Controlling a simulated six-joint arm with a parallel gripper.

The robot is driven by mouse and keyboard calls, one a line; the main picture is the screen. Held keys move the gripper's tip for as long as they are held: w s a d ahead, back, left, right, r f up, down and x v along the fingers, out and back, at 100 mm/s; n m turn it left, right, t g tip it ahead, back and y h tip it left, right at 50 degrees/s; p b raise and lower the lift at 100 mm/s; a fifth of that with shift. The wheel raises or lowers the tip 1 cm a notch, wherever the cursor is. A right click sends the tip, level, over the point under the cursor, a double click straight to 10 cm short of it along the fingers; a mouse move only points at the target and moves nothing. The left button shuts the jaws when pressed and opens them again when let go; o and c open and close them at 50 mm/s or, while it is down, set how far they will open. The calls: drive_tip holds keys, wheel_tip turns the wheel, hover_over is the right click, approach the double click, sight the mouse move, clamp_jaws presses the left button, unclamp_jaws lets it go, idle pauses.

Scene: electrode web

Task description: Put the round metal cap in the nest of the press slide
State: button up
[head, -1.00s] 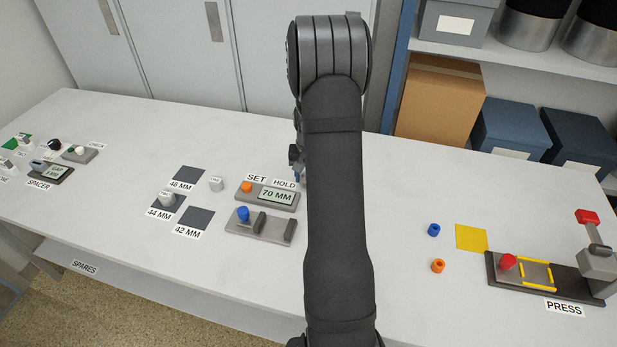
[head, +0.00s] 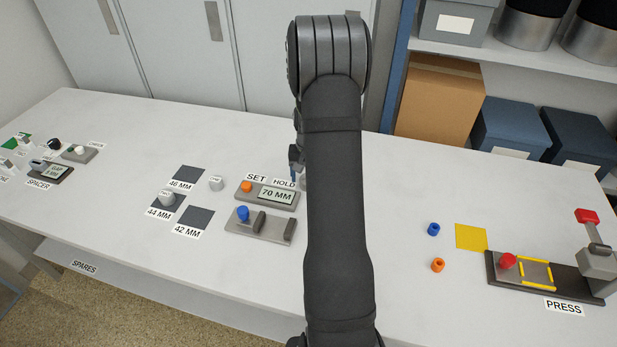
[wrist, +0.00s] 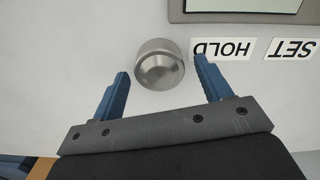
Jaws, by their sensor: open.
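The round metal cap (wrist: 160,62) sits on the white bench top beside the HOLD label in the wrist view. My gripper (wrist: 161,75) is open, with one blue finger on each side of the cap and visible gaps between; I cannot tell how far above the bench the fingertips are. In the head view my arm hides most of the gripper, and only a bit of a blue finger (head: 294,158) shows at its left edge. The press slide (head: 496,276) is at the right, with a red knob (head: 508,261) and a yellow-marked nest (head: 536,272) that looks empty.
A display unit (head: 268,207) reading 70 MM stands left of my arm, with a blue-knobbed fixture (head: 260,225) in front of it. Blue (head: 433,229) and orange (head: 438,265) pieces and a yellow square (head: 471,237) lie left of the press (head: 598,262). Bench between arm and these is clear.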

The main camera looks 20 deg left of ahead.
wheel_tip(320, 180, up, 10)
drive_tip(key=shift+r, duration=0.7)
drive_tip(key=shift+c, duration=1.1)
